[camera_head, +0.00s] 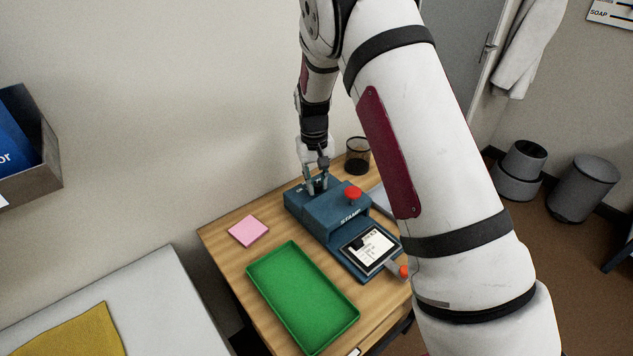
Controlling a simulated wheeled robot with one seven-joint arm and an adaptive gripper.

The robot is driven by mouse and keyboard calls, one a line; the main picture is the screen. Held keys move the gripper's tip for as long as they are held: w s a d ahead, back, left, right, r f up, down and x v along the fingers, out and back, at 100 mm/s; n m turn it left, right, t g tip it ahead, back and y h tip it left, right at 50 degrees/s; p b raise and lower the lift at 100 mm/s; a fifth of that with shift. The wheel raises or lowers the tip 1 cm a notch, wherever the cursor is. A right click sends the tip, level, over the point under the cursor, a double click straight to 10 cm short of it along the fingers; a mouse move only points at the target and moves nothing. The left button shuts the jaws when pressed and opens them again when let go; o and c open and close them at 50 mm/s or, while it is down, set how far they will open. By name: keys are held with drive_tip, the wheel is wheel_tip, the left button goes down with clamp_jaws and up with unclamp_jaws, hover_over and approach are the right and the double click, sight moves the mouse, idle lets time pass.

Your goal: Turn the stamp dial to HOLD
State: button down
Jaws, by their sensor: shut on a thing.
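The blue stamp machine (335,215) stands on the wooden table, with a red knob (353,193) on its top and the word STAMP on its front. A white card (368,247) lies in its lower front part. My gripper (317,188) points down onto the top of the machine at its back left. Its fingers are shut on a small part there, where the stamp dial sits. The dial is mostly hidden by the fingers, and its setting cannot be read. Small white marks show beside the fingers, too small to read.
A green tray (303,335) and a pink note pad (248,231) lie on the table (222,246) left of the machine. A dark mesh cup (358,156) stands behind it. An orange-red knob (404,271) sits at the machine's front right. My arm covers the right side.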

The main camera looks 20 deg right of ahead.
sight(315, 184)
idle(0.4)
drive_tip(key=c, duration=1.7)
unclamp_jaws()
drive_tip(key=shift+o, duration=0.2)
wheel_tip(315, 184, up, 12)
drive_tip(key=shift+a, duration=0.3)
